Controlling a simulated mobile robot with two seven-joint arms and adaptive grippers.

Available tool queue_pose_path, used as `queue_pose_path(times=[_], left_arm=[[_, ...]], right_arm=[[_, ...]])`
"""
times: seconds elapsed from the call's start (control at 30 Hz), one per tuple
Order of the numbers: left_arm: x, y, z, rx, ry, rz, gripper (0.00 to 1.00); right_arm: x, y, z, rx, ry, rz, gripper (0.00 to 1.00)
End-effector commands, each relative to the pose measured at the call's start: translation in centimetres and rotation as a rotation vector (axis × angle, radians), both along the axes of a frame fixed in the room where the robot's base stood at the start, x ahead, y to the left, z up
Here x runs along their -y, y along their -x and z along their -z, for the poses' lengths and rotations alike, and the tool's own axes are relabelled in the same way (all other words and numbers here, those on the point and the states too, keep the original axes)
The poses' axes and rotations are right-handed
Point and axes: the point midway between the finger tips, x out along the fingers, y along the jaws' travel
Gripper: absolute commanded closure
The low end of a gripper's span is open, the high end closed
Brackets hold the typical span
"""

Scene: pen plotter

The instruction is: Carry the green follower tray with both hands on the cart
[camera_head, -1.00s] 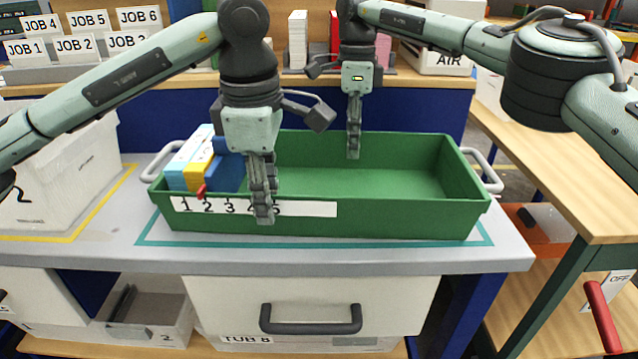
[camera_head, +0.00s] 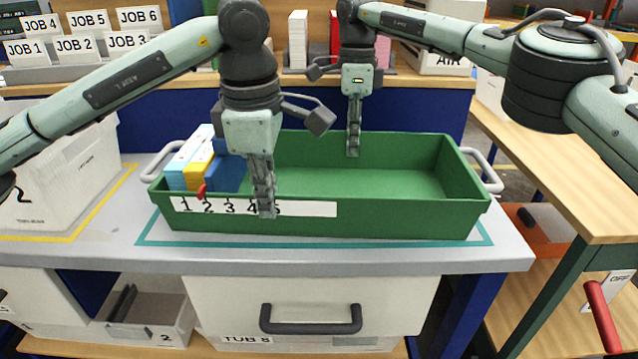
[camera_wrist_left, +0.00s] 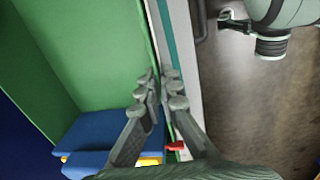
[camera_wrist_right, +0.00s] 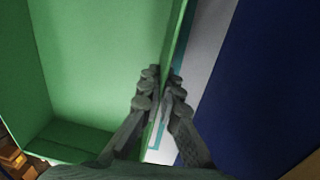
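The green tray (camera_head: 400,182) sits on the cart's grey top inside a teal outline. A white label with numbers is on its front wall, and grey handles stick out at both ends. My left gripper (camera_head: 265,200) is on the front wall, left of the middle. In the left wrist view its fingers (camera_wrist_left: 162,95) stand close on either side of the wall rim, shut on it. My right gripper (camera_head: 353,145) is at the back wall. In the right wrist view its fingers (camera_wrist_right: 158,88) close on that rim. The back wall's outer side is hidden in the head view.
Light blue, yellow and dark blue blocks (camera_head: 203,165) stand in the tray's left end. A red pointer (camera_head: 201,191) is on the front rim. A white bin (camera_head: 70,180) stands left on the cart top (camera_head: 330,262). A wooden table (camera_head: 560,165) is at right.

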Motion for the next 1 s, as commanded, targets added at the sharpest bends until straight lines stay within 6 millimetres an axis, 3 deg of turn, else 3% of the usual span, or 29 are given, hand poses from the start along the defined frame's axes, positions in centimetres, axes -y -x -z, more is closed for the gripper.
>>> queue_pose_path(times=[0.33, 0.8, 1.0], left_arm=[[0.0, 0.0, -0.7, 0.002, 0.001, 0.001, 1.00], [0.0, 0.0, -4.9, 0.001, 0.000, 0.001, 1.00], [0.0, 0.0, -5.2, 0.001, 0.000, 0.001, 1.00]], right_arm=[[0.0, -0.1, -0.7, 0.003, -0.001, 0.000, 1.00], [0.0, -0.1, -5.0, 0.002, -0.002, 0.000, 1.00], [0.0, 0.0, -5.2, 0.002, -0.002, 0.000, 1.00]])
